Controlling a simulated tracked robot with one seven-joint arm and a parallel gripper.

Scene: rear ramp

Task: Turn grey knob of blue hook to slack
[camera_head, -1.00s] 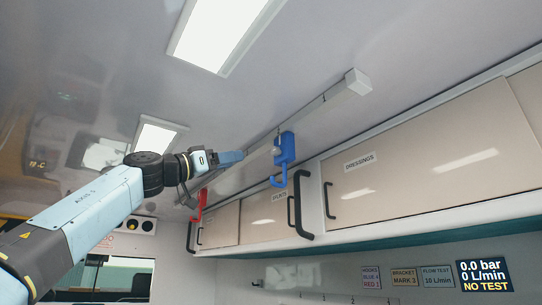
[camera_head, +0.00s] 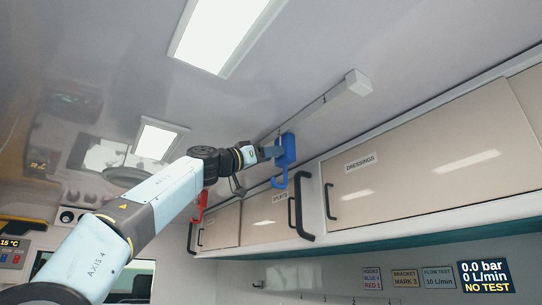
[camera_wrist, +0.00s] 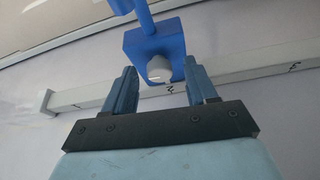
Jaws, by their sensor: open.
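The blue hook (camera_head: 286,152) hangs from the pale ceiling rail, its curved end pointing down. In the wrist view the blue hook's block (camera_wrist: 137,42) shows with the grey knob (camera_wrist: 158,69) on its face. The knob has a paler mark on it. My gripper (camera_wrist: 163,75) is open, with one finger on each side of the knob and visible gaps to both. Whether the fingertips reach as deep as the knob I cannot tell. In the head view my gripper (camera_head: 271,152) is at the hook's left side and hides the knob.
The ceiling rail (camera_head: 335,96) carries the blue hook and runs to an end block at upper right. A red hook (camera_head: 202,206) hangs farther back, behind my arm. Cabinets labelled DRESSINGS (camera_head: 374,182) and black grab handles (camera_head: 302,204) lie below right.

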